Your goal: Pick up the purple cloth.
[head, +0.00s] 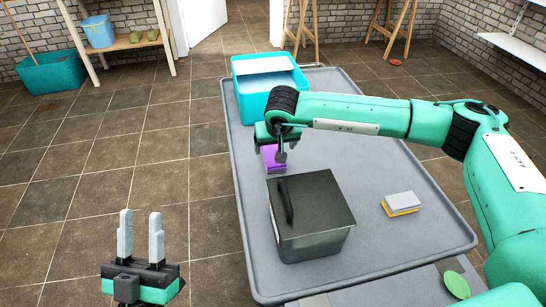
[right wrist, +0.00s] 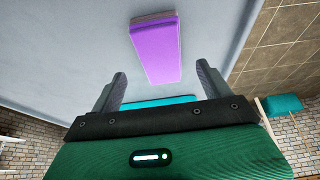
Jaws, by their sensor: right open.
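The purple cloth (head: 272,160) lies on the grey table (head: 375,165) near its left edge, partly hidden under my right gripper (head: 279,147) in the head view. In the right wrist view the purple cloth (right wrist: 155,48) is a folded strip ahead of the right gripper (right wrist: 160,88). The fingers of the right gripper are apart, with the cloth lined up with the gap between them and nothing held. My left gripper (head: 141,235) is open and empty over the floor, left of the table.
A dark lidded box (head: 310,215) stands just in front of the cloth. A teal tub (head: 268,82) is behind it. A grey and yellow sponge-like block (head: 401,203) lies to the right, with bare table around it. A green disc (head: 456,284) is at the near right.

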